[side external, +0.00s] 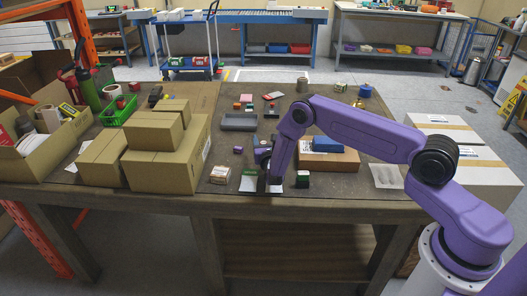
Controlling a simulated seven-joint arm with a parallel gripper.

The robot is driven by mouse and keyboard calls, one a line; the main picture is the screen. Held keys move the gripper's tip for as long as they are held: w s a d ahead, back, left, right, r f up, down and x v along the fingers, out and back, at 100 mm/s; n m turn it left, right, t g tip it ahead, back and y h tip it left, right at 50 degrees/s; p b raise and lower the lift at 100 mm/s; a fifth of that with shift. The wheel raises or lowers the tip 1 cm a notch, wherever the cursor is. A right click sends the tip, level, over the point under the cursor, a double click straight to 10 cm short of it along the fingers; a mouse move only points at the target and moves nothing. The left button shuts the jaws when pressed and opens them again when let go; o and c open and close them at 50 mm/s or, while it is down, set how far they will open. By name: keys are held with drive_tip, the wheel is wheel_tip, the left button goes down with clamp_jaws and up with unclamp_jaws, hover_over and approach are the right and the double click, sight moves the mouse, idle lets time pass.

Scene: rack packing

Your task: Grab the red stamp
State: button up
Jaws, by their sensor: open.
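My gripper (262,184) points down, low over the front part of the dark table mat, among small items. Its fingers are dark and small here, and they are apart with nothing seen between them. I cannot make out a red stamp for certain. A red and white flat item (273,95) lies farther back. Another red item (134,87) sits at the green basket on the left. My wrist hides part of the mat.
Stacked cardboard boxes (155,155) stand left of my gripper. A small box (220,174) and a green and white item (249,180) are close to it on the left. A brown box with a blue one (327,143) on top is to the right. A dark grey box (239,122) lies behind.

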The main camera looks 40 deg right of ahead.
sight(263, 143)
wheel_tip(263, 143, down, 3)
drive_tip(key=shift+r, duration=0.1)
drive_tip(key=shift+w+d+f, duration=0.25)
drive_tip(key=shift+w+d, duration=0.2)
drive_tip(key=shift+w, duration=0.2)
drive_tip(key=shift+w+d, duration=0.35)
drive_tip(key=shift+w, duration=0.25)
drive_tip(key=c, duration=1)
